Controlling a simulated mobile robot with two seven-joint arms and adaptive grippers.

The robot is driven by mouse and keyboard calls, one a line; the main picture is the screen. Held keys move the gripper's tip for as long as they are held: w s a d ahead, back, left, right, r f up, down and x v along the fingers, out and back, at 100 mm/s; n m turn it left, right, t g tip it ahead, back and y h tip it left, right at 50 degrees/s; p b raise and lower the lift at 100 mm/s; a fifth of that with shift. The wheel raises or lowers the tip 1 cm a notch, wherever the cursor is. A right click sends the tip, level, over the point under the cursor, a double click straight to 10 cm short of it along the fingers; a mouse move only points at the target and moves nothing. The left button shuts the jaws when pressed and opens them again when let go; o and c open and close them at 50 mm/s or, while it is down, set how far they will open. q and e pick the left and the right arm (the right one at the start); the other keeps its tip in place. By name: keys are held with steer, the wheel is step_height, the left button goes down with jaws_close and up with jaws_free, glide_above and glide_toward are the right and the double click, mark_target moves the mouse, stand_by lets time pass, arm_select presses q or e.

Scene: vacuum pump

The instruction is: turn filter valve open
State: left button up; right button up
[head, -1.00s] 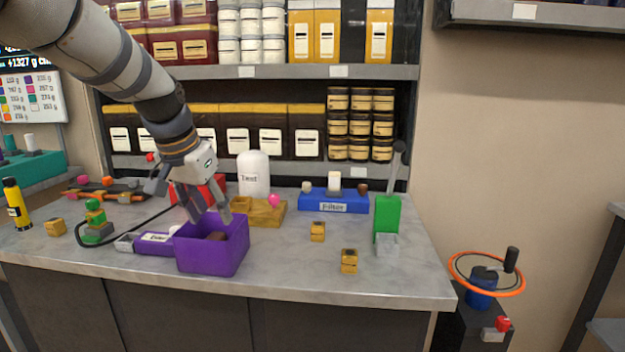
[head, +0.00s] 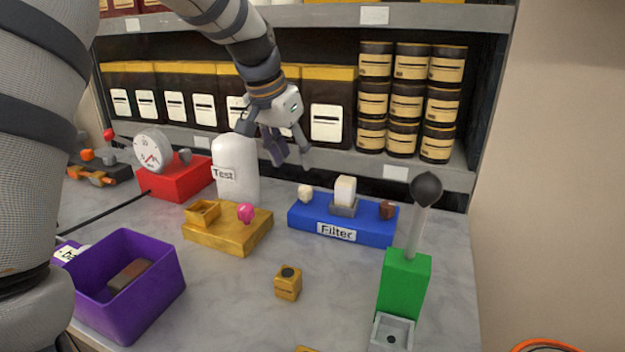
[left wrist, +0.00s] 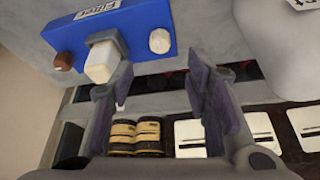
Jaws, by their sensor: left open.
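The blue Filter block (head: 343,222) sits on the grey counter, right of centre in the head view. It carries a round cream knob (head: 305,193), an upright white block (head: 345,190) on a grey mount, and a brown knob (head: 388,209). Which of these is the valve handle is not marked. In the left wrist view the block (left wrist: 140,18) is at upper left, with the white block (left wrist: 100,62) near one finger and the cream knob (left wrist: 160,41) between the fingers' directions. My left gripper (head: 278,152) is open and empty, above and left of the block. My right gripper is not in view.
A white Test bottle (head: 236,165) stands left of the Filter block. A yellow block with a pink knob (head: 228,229), a purple bin (head: 125,285) and a green lever stand (head: 404,285) are nearby. Shelves with jars (head: 405,100) rise close behind.

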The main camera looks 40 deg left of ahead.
mark_target(304, 188)
arm_select(q)
steer(key=b+x, duration=0.1)
steer(key=x, duration=0.8)
jaws_close()
